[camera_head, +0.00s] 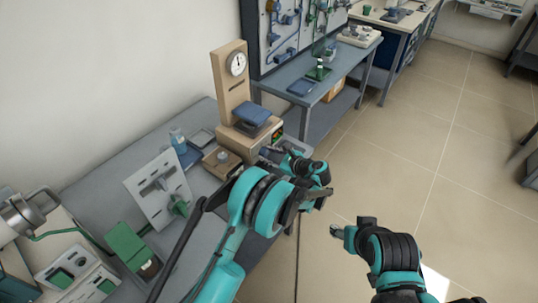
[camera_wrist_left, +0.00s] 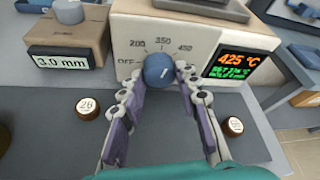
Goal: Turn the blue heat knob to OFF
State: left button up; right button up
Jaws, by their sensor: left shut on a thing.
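The blue heat knob (camera_wrist_left: 158,68) sits on the cream front panel of the furnace (camera_wrist_left: 200,40), seen in the left wrist view. Marks OFF, 200, 350 and 450 run around it from left to right. A short white line on the knob tilts slightly right of upright. My left gripper (camera_wrist_left: 160,78) is shut on the knob, one finger on each side. The display (camera_wrist_left: 232,62) right of the knob reads 425 °C in orange. In the head view the furnace (camera_head: 243,140) is partly behind my left arm, and the knob is hidden. My right gripper (camera_head: 345,233) hangs over the floor.
A brown block with a 3.0 mm display (camera_wrist_left: 68,55) stands left of the furnace. Small round weights (camera_wrist_left: 88,106) (camera_wrist_left: 233,127) lie on the bench on both sides of my fingers. A clock tower (camera_head: 231,78) rises behind the furnace. The tiled floor (camera_head: 440,150) at right is clear.

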pick_arm(q)
jog(key=shift+n, duration=0.3)
jog(key=o, duration=1.2)
jog(key=shift+c, duration=0.2)
jog(key=v, duration=0.7)
jog(key=shift+s+d, duration=0.15)
jog(key=shift+s, duration=0.1)
